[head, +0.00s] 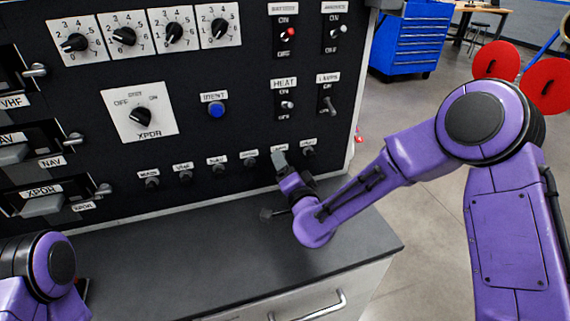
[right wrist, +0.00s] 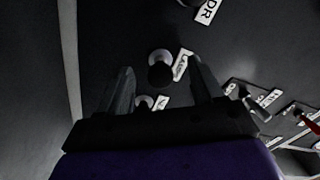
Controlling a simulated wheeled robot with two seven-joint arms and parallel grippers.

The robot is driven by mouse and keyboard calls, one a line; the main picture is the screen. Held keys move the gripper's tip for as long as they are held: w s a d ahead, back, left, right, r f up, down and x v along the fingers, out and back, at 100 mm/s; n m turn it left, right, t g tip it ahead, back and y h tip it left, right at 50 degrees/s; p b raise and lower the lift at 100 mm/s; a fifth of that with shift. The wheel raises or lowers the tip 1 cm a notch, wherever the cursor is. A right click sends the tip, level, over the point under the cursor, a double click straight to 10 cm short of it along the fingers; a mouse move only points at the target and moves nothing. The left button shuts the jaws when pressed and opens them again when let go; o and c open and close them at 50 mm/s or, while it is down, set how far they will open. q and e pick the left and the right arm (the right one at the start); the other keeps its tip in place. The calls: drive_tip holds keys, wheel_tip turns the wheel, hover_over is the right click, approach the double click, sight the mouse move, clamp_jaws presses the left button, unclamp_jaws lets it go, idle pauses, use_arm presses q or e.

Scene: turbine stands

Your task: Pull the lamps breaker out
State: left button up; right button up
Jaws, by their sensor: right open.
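The bottom row of the black panel holds several dark round breaker knobs with small white labels. The labels at the row's right end are too small or blurred for me to tell which is the lamps breaker. My right gripper (head: 282,166) is at the second knob from the right. In the right wrist view my open fingers (right wrist: 163,75) stand either side of that dark knob (right wrist: 160,73), with its label (right wrist: 181,65) beside it. I cannot tell whether they touch it. The rightmost knob (head: 308,152) shows beyond. My left gripper is out of view.
A dark countertop (head: 200,262) runs below the panel, with a white drawer front under it. The LAMPS switch (head: 327,104) and HEAT switch (head: 287,104) sit above the row. A blue button (head: 216,110) is further left. A blue tool cabinet (head: 408,40) stands behind.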

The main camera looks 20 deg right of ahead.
drive_tip(key=s, duration=0.6)
drive_tip(key=shift+s+d, duration=0.15)
drive_tip(key=shift+s, duration=0.15)
